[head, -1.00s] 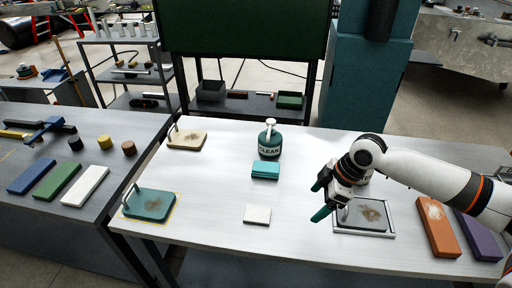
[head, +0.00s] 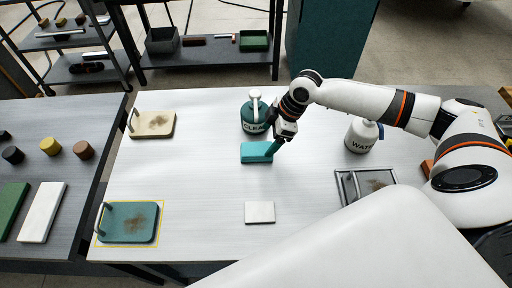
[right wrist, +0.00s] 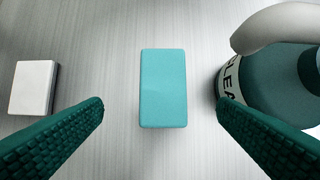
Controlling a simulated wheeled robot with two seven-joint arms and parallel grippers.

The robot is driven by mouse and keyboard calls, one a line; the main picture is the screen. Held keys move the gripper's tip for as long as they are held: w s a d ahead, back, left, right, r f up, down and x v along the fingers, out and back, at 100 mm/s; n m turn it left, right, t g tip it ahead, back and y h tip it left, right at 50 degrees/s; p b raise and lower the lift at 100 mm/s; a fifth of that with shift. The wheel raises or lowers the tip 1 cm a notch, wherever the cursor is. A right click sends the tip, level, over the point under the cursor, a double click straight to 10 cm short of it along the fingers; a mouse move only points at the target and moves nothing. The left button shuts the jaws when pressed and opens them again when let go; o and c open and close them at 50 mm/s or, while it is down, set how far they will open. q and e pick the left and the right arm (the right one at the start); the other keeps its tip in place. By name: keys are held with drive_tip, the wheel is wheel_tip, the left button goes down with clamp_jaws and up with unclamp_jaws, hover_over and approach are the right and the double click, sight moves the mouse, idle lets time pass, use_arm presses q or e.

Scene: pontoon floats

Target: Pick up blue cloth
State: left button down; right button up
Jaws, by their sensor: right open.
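The blue cloth is a folded teal block (head: 254,152) lying flat on the light worktable in front of the green CLEAN bottle (head: 255,117). In the right wrist view the cloth (right wrist: 163,88) is centred between the fingers. My right gripper (head: 275,147) is open and empty, just above the cloth at its right end. Its two green ribbed fingers (right wrist: 161,105) stand apart on either side of the cloth, not visibly touching it. My left gripper is not in view.
The CLEAN bottle (right wrist: 268,85) stands close beside the right finger in the wrist view. A white pad (head: 260,212) lies nearer the front. A WATER bottle (head: 362,135) and a framed tray (head: 346,188) are to the right. Stands with pads (head: 128,222) are left.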

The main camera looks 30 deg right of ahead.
sight(258, 149)
drive_tip(key=shift+w+a+f, duration=0.3)
drive_tip(key=shift+w+f, duration=0.05)
drive_tip(key=shift+f, duration=0.35)
drive_tip(key=p+x, duration=0.1)
drive_tip(key=x, duration=0.1)
drive_tip(key=p+x, duration=0.1)
drive_tip(key=x, duration=0.1)
drive_tip(key=shift+w+a, duration=0.1)
drive_tip(key=shift+a, duration=0.2)
drive_tip(key=shift+w+a+f, duration=0.1)
drive_tip(key=shift+a+f, duration=0.05)
drive_tip(key=shift+f, duration=0.2)
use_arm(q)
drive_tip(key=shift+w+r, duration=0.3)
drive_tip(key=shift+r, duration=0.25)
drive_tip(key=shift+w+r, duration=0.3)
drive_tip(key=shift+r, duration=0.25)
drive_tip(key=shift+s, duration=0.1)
use_arm(e)
drive_tip(key=shift+f, duration=0.25)
drive_tip(key=c, duration=1.1)
drive_tip(key=shift+c, duration=0.2)
